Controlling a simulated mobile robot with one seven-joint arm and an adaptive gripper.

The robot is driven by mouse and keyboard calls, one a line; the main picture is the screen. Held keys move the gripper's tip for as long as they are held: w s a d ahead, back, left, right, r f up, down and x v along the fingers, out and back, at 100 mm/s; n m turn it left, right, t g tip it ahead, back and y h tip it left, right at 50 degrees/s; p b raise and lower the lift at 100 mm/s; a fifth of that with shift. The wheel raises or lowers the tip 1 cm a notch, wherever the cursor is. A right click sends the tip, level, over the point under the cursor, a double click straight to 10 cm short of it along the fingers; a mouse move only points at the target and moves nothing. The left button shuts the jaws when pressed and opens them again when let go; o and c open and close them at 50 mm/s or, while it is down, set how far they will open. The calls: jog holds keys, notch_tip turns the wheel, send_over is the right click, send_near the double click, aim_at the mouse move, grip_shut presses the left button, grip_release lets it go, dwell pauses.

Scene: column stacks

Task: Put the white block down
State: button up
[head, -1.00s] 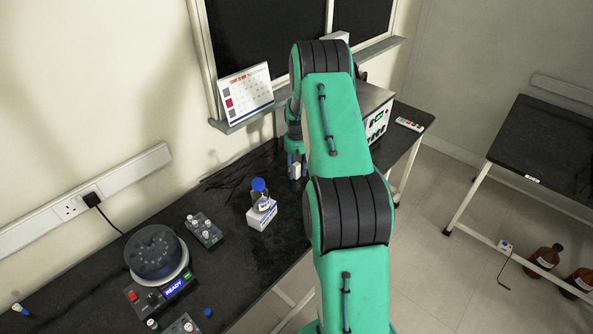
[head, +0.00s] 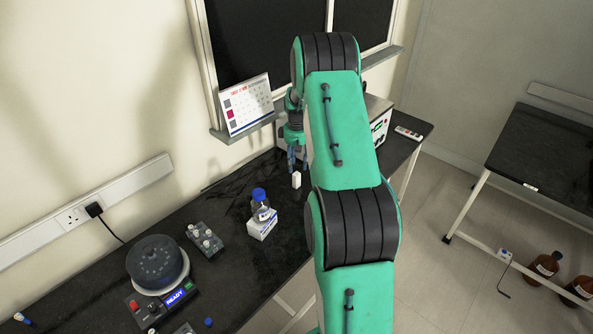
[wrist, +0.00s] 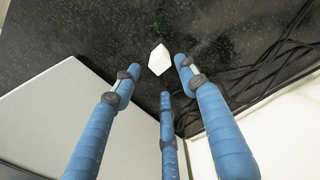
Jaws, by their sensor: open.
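The white block (head: 296,180) stands upright on the black bench top (head: 225,258). In the wrist view the white block (wrist: 159,60) shows beyond the fingertips, on the dark surface. My gripper (head: 291,158) is above the block, with its blue fingers spread and empty. In the wrist view my gripper's three fingers (wrist: 158,80) are apart, and none appears to touch the block.
A grey instrument (head: 378,118) stands close on the right. A tube rack (head: 206,238) and a round device (head: 158,264) are farther left. Cables lie behind.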

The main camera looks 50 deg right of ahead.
jog(key=shift+r, duration=1.4)
jog(key=shift+r, duration=0.1)
jog(key=shift+w+a+r, duration=0.1)
jog(key=shift+a+r, duration=0.15)
jog(key=s+a+r+t+h, duration=0.1)
jog(key=s+a+r, duration=0.2)
jog(key=a+r, duration=1.05)
jog(key=s+a+r+t, duration=0.1)
jog(key=s+a+r, duration=0.1)
jog(key=a+r, duration=1.2)
jog(key=s+a+r+t, duration=0.1)
jog(key=s+a+r, duration=0.2)
jog(key=s+a, duration=0.3)
jog(key=s+a+r+t, duration=0.15)
jog(key=s+a, duration=0.25)
jog(key=a, duration=0.4)
jog(key=s+a, duration=0.5)
jog(key=s, duration=0.3)
jog(key=s+a+t+y, duration=0.1)
jog(key=s+a, duration=0.4)
jog(key=s, duration=0.3)
jog(key=shift+s+f, duration=0.2)
jog(key=shift+s, duration=0.05)
